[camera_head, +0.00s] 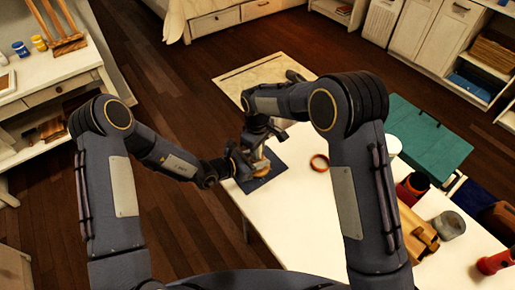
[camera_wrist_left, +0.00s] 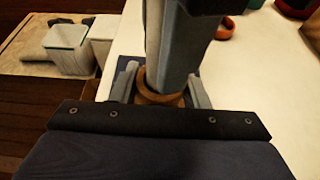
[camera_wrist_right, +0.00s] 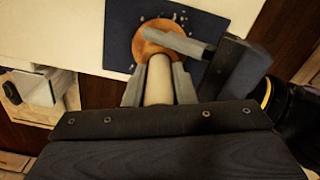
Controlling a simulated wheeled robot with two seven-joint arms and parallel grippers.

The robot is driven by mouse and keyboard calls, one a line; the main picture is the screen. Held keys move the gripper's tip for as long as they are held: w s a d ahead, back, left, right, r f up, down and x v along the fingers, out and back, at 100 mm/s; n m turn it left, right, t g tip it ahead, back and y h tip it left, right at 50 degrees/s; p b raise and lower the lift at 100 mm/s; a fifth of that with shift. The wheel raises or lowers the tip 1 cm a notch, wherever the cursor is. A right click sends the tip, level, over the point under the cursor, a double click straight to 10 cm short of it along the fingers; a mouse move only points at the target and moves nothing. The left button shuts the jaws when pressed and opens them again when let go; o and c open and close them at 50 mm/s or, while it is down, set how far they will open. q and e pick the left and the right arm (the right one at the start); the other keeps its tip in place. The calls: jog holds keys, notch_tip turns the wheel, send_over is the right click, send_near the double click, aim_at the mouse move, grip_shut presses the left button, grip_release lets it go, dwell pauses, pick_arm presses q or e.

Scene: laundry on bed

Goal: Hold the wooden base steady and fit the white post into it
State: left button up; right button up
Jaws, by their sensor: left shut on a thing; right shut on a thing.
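The round wooden base (camera_wrist_right: 146,46) rests on a dark blue mat (camera_wrist_right: 118,35) on the white table. My left gripper (camera_head: 238,165) is shut on the base; in the left wrist view its fingers lie on either side of the base (camera_wrist_left: 160,98). My right gripper (camera_head: 262,140) is shut on the white post (camera_wrist_right: 158,82), above the base. In the right wrist view the post's far end meets the base's outline; I cannot tell whether it is inserted. My right gripper hides much of the base in the left wrist view.
An orange-red ring (camera_head: 319,163) lies on the table right of the mat. Red and grey containers (camera_head: 447,225) and a wooden item (camera_head: 415,235) stand at the table's right side. A teal board (camera_head: 428,140) is beyond. The table's middle front is clear.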

jog(key=shift+f, duration=0.15)
jog(key=o, duration=1)
notch_tip(320, 180, up, 12)
jog(key=shift+r, duration=0.25)
